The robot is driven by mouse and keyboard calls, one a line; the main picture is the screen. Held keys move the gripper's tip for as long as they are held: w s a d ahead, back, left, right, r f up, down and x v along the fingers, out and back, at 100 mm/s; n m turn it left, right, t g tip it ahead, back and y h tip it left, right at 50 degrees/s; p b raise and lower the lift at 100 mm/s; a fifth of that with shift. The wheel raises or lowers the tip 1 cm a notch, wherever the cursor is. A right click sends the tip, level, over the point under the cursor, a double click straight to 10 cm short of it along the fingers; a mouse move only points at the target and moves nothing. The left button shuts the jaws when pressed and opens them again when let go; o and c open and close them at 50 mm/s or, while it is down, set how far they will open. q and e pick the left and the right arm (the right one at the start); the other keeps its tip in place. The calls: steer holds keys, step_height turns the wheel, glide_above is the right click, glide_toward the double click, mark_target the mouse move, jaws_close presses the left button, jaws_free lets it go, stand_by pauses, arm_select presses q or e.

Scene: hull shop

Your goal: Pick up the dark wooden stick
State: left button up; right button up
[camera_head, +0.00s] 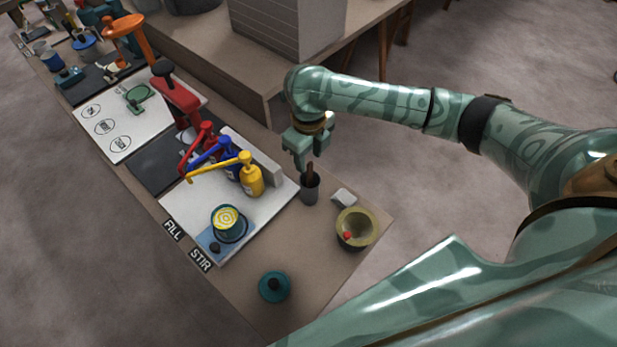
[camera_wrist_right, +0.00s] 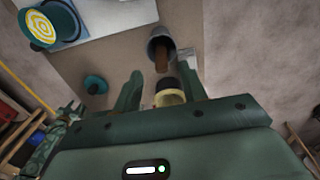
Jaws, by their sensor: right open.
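The dark wooden stick (camera_head: 310,172) stands upright in a small dark grey cup (camera_head: 310,190) near the right edge of the bench. My right gripper (camera_head: 307,159) is over the cup, pointing down, with the stick's top close below its fingers. In the right wrist view the stick (camera_wrist_right: 162,60) leans out of the cup (camera_wrist_right: 158,42). There the open, empty fingers of my right gripper (camera_wrist_right: 160,76) lie on either side of the line to the stick. The stick's lower part is hidden inside the cup. My left gripper is not in view.
An olive bowl (camera_head: 356,229) with a red bit inside and a pale block (camera_head: 343,197) stand close to the cup. Yellow, blue and red pump bottles (camera_head: 250,182) are to its left. A teal-rimmed tub (camera_head: 228,222) and a teal lidded thing (camera_head: 274,286) are nearer.

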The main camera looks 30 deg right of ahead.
mark_target(310, 162)
step_height(310, 162, down, 5)
steer(key=b, duration=0.3)
steer(key=shift+d+f, duration=0.1)
steer(key=shift+d, duration=0.05)
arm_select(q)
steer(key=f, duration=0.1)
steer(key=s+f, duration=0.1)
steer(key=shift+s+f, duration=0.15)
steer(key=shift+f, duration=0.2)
arm_select(e)
steer(key=shift+r, duration=0.2)
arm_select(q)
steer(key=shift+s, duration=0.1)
arm_select(e)
jaws_close()
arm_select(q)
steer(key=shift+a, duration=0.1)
